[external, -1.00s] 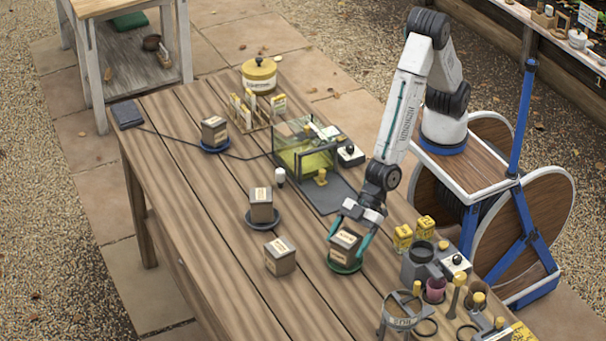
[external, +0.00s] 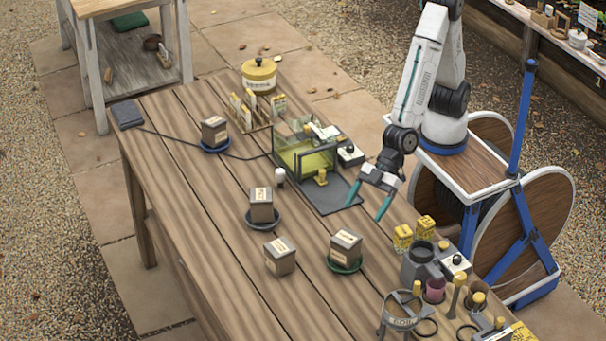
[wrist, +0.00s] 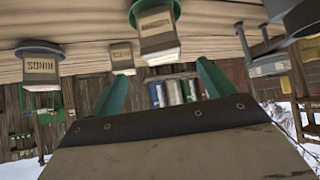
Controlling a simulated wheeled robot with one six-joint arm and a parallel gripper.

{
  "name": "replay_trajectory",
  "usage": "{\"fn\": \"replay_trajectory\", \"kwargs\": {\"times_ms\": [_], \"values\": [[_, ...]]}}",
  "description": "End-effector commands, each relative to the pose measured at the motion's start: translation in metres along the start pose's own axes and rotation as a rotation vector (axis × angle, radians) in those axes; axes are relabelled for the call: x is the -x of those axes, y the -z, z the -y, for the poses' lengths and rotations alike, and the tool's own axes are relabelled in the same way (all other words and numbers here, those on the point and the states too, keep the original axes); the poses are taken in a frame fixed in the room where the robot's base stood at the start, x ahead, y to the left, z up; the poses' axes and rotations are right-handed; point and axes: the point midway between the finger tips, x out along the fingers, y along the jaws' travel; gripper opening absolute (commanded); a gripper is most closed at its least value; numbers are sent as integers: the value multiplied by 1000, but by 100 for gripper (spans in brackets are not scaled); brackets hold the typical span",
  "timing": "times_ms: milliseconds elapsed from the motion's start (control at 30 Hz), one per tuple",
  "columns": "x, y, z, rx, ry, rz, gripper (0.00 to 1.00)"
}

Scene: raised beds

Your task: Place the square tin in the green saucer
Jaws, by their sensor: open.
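A square tin (external: 346,246) sits in the green saucer (external: 345,266) near the table's right side. The tin (wrist: 157,36) and the green saucer (wrist: 177,9) also show in the wrist view, where the scene appears upside down. My gripper (external: 368,207) is open and empty, raised above and behind that tin, apart from it. In the wrist view its two green fingers (wrist: 160,88) stand wide apart with nothing between them. Another square tin (external: 280,256) stands directly on the table to the left of the saucer.
A tin (external: 262,204) in a dark saucer and another tin (external: 214,131) in a blue saucer stand farther left. A glass box (external: 305,155) is behind. Pots and tools (external: 430,270) crowd the right corner. The near-left table is bare.

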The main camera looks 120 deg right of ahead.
Motion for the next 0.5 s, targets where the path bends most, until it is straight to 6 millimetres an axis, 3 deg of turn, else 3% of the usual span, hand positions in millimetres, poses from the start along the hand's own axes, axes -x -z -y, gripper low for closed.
{"fn": "replay_trajectory", "kwargs": {"times_ms": [167,267,500], "values": [[48,7,-30,-46,29,68,82],[96,2,-55,-82,44,147,82],[220,-46,-109,-167,8,372,82]]}}
